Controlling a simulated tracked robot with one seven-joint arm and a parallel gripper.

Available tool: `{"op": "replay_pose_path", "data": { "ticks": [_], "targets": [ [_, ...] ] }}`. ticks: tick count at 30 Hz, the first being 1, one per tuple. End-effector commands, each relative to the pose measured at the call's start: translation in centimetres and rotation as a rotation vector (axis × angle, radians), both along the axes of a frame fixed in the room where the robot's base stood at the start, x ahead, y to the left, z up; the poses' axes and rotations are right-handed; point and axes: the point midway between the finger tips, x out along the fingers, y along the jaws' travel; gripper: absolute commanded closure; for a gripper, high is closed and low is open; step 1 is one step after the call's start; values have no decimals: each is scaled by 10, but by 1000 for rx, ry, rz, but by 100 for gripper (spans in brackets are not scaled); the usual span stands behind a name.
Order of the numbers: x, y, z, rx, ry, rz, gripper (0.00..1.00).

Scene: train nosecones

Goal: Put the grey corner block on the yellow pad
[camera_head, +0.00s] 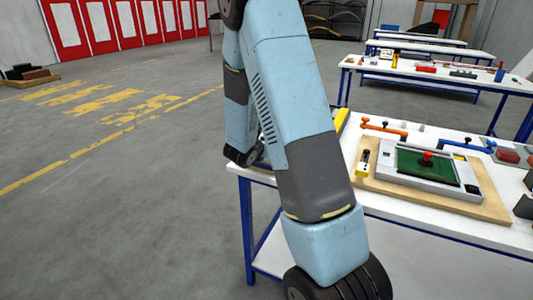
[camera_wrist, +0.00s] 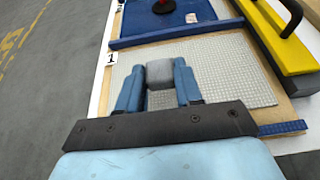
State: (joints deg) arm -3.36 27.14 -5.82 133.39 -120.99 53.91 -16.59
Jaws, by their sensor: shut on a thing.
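The grey corner block (camera_wrist: 159,74) sits between the two blue fingers of my gripper (camera_wrist: 159,67) in the wrist view. My gripper is shut on it, with a finger against each side. The block is over a silver textured plate (camera_wrist: 222,60); the gap beneath it, if any, cannot be judged. A yellow bar-shaped piece (camera_wrist: 284,40) with a black handle lies at the upper right, apart from the gripper. I cannot tell whether it is the yellow pad. In the head view my arm hides the gripper and block.
A blue strip (camera_wrist: 176,36) borders the plate, with a blue panel (camera_wrist: 190,14) beyond and a label "1" (camera_wrist: 111,58) at left. In the head view the white table (camera_head: 400,221) carries a green panel with a red knob (camera_head: 427,158). Open floor lies left.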

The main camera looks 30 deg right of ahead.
Motion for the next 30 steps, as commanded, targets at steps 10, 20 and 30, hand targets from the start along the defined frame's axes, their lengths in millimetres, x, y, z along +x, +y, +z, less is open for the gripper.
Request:
{"op": "replay_pose_path", "data": {
  "ticks": [10,20,30],
  "targets": [
    [2,1,-33,-1,3,4,94],
    [3,2,-36,0,0,5,94],
    [3,2,-38,0,0,5,40]
  ]
}}
